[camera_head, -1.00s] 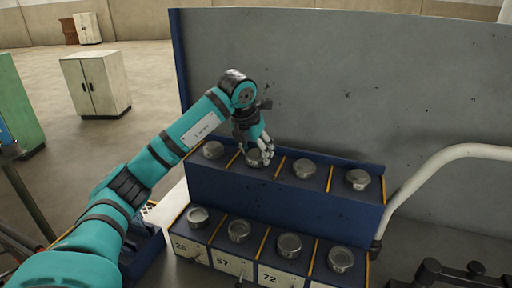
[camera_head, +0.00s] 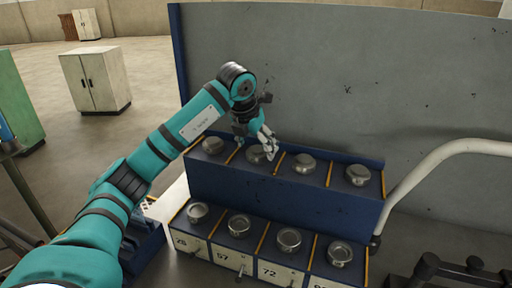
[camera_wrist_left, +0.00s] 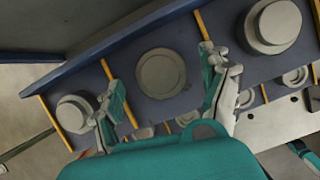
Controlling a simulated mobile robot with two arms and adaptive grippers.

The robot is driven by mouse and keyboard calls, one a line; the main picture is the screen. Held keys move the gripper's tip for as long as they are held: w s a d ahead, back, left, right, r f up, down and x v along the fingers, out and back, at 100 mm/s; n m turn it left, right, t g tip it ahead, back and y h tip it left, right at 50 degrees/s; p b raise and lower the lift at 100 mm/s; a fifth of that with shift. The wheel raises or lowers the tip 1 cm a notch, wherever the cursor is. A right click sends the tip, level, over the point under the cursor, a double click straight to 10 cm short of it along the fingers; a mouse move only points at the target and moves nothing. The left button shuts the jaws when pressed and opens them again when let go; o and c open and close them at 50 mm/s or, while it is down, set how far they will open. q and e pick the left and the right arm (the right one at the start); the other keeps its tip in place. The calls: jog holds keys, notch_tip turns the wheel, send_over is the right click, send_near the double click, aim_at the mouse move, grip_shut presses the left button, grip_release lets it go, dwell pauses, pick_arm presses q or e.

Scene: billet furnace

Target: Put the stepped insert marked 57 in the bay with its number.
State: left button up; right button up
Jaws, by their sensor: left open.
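My left gripper (camera_head: 267,146) is open and empty over the upper row of the blue rack (camera_head: 290,211), beside the second round metal insert from the left (camera_head: 255,156). In the left wrist view, my gripper's fingers (camera_wrist_left: 161,75) stand on either side of that insert (camera_wrist_left: 161,74), apart from it; it rests in its bay. No number can be read on any insert. The lower row has a bay labelled 57 (camera_head: 222,256), second from the left, with a round metal piece (camera_head: 239,225) in it.
Other upper inserts stand at left (camera_head: 213,146) and right (camera_head: 304,164), (camera_head: 358,175), split by yellow dividers. Lower bays hold similar pieces, one labelled 72 (camera_head: 270,273). A grey panel (camera_head: 330,75) stands behind; a white tube (camera_head: 420,180) curves at right.

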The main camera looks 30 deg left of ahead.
pick_arm(q)
jog(key=b+v, duration=0.1)
jog(key=v, duration=1)
jog(key=shift+r+b, duration=0.15)
jog(key=shift+b, duration=0.15)
jog(key=shift+s+a, duration=0.1)
jog(key=shift+s, duration=0.05)
